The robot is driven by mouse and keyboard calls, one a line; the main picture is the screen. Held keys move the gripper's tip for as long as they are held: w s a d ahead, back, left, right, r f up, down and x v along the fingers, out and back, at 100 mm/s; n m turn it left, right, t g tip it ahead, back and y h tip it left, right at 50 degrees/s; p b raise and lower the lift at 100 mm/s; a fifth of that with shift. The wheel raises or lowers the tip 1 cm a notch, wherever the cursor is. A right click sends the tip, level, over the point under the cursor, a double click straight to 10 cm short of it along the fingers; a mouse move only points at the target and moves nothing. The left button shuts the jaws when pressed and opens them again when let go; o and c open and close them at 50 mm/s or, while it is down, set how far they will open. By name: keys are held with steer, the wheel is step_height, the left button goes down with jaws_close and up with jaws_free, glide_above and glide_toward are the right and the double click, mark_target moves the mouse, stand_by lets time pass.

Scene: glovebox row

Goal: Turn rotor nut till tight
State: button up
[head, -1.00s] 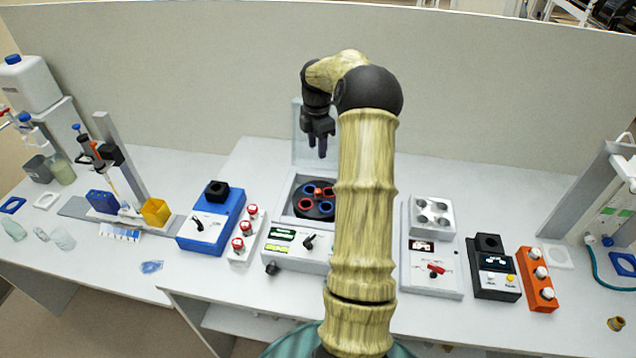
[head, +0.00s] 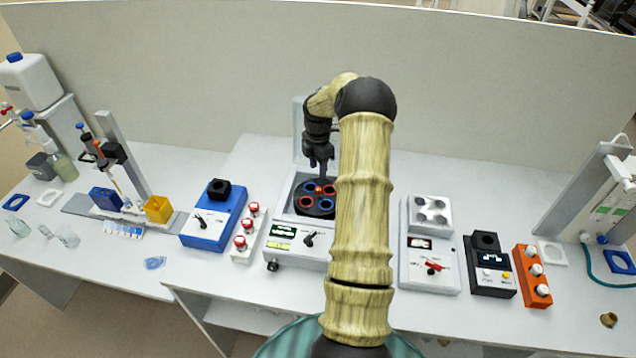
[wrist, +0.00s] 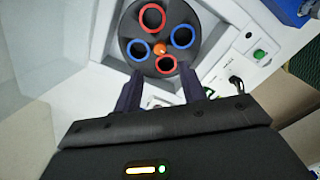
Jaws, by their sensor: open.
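The rotor nut (wrist: 160,48) is a small orange knob at the centre of the dark round rotor (wrist: 193,58), which has red and blue ringed holes. In the head view the nut (head: 319,189) sits on the rotor (head: 313,209) inside the open centrifuge (head: 296,248). My gripper (head: 319,172) points down just above the nut in the head view. In the wrist view my gripper (wrist: 163,78) has its two dark fingers spread apart, with the nut beyond the fingertips and nothing between them.
The centrifuge's raised clear lid (head: 299,130) stands behind the rotor. A blue device (head: 213,220) and a rack with red caps (head: 245,235) stand to the left. A white device (head: 430,262) stands to the right.

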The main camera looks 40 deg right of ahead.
mark_target(318, 188)
step_height(318, 188, down, 9)
steer(key=p, duration=0.2)
steer(key=shift+r+p, duration=0.1)
steer(key=shift+p, duration=0.25)
jaws_close()
